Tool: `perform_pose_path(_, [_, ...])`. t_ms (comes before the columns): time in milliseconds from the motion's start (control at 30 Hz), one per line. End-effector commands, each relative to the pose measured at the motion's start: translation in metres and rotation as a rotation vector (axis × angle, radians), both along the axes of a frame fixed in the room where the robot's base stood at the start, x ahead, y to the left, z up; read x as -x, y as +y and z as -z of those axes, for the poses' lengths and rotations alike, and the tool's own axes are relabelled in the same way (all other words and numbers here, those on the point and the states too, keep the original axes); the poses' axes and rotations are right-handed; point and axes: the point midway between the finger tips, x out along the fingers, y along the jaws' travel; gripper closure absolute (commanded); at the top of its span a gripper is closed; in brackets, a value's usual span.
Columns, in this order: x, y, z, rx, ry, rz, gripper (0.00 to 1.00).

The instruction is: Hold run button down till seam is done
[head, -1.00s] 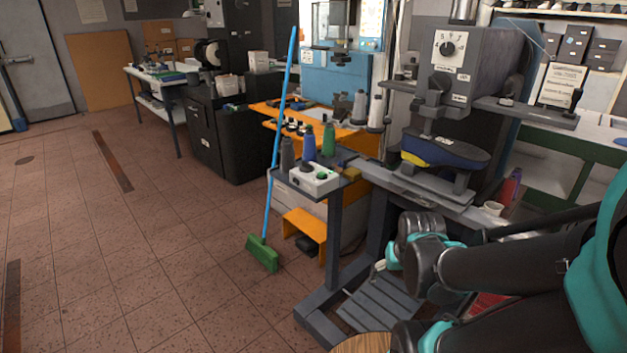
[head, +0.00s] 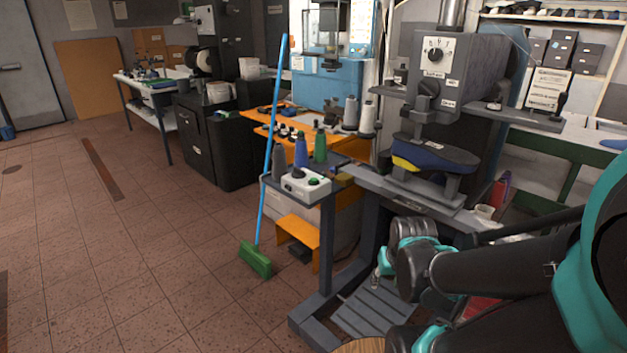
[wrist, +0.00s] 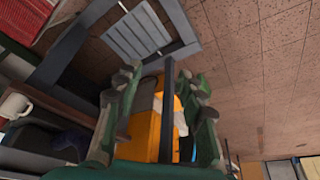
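A white control box (head: 306,185) sits on a small grey shelf at the front of the grey press machine. In the head view my arm is low at the right, below and apart from the control box; the fingertips are not clearly visible there.
Blue, green and grey bottles or spools stand close behind the control box. A blue-handled green broom (head: 256,260) leans left of the shelf. An orange step stool (head: 298,238) is beneath. A white mug (head: 484,212) stands right of the machine. The floor at left is clear.

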Motion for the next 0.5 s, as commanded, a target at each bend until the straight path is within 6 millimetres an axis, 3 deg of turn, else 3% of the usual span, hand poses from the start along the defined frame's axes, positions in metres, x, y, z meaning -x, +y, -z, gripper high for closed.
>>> perform_pose_path(33, [0.0, 0.0, 0.0, 0.0, 0.0, 0.0, 0.7])
perform_pose_path(267, [0.0, 0.0, 0.0, 0.0, 0.0, 0.0, 0.99])
perform_pose_path(500, [0.0, 0.0, 0.0, 0.0, 0.0, 0.0, 1.0])
